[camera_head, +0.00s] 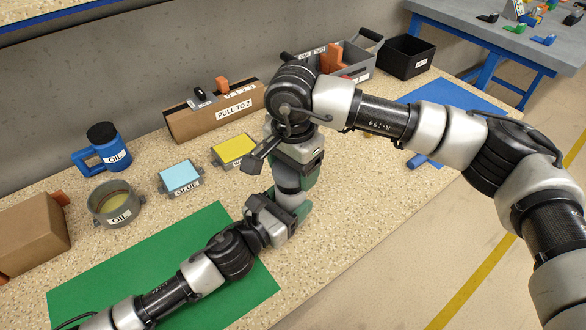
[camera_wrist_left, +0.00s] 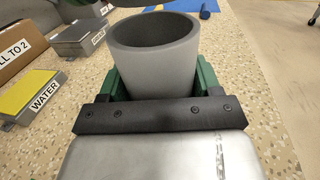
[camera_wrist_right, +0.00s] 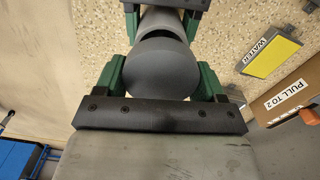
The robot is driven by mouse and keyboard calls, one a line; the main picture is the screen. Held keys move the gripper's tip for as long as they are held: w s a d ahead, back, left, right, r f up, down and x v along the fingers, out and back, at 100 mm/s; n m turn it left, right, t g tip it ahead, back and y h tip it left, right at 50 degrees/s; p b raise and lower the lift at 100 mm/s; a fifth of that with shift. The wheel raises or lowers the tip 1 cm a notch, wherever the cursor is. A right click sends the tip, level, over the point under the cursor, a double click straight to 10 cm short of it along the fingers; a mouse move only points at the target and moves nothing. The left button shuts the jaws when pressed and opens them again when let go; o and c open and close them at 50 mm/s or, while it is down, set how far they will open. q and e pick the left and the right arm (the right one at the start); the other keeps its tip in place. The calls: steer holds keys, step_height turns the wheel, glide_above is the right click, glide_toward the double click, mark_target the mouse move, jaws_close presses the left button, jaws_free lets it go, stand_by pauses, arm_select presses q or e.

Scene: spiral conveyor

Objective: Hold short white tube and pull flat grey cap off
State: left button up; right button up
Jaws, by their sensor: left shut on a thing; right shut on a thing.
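The short white tube, light grey here, stands in my left gripper (camera_head: 287,208). In the left wrist view the tube (camera_wrist_left: 157,78) is clamped between green fingers, its round mouth open, showing a hollow dark inside. My right gripper (camera_head: 293,176) is just above the left one. In the right wrist view the flat grey cap (camera_wrist_right: 160,68) is a dark disc between the right gripper's green fingers. The tube's pale rim shows behind the cap, with a dark gap between them. The cap looks off the tube but close to it. Arms partly hide both in the head view.
A green mat (camera_head: 210,250) lies under my left arm. Behind stand a blue oil jug (camera_head: 88,157), an oil pot (camera_head: 117,218), a glue box (camera_head: 181,176), a yellow-topped water box (camera_head: 235,150) and a cardboard box (camera_head: 190,125). A blue mat (camera_head: 480,98) lies right.

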steer(key=shift+r, duration=2)
steer(key=w+d+f, duration=0.3)
steer(key=w+d, duration=0.1)
steer(key=d, duration=0.3)
glide_above(370, 192)
step_height(370, 192, down, 10)
steer(key=shift+r, duration=0.2)
steer(key=shift+d+f, duration=0.1)
steer(key=shift+f, duration=2)
steer(key=shift+f, duration=0.15)
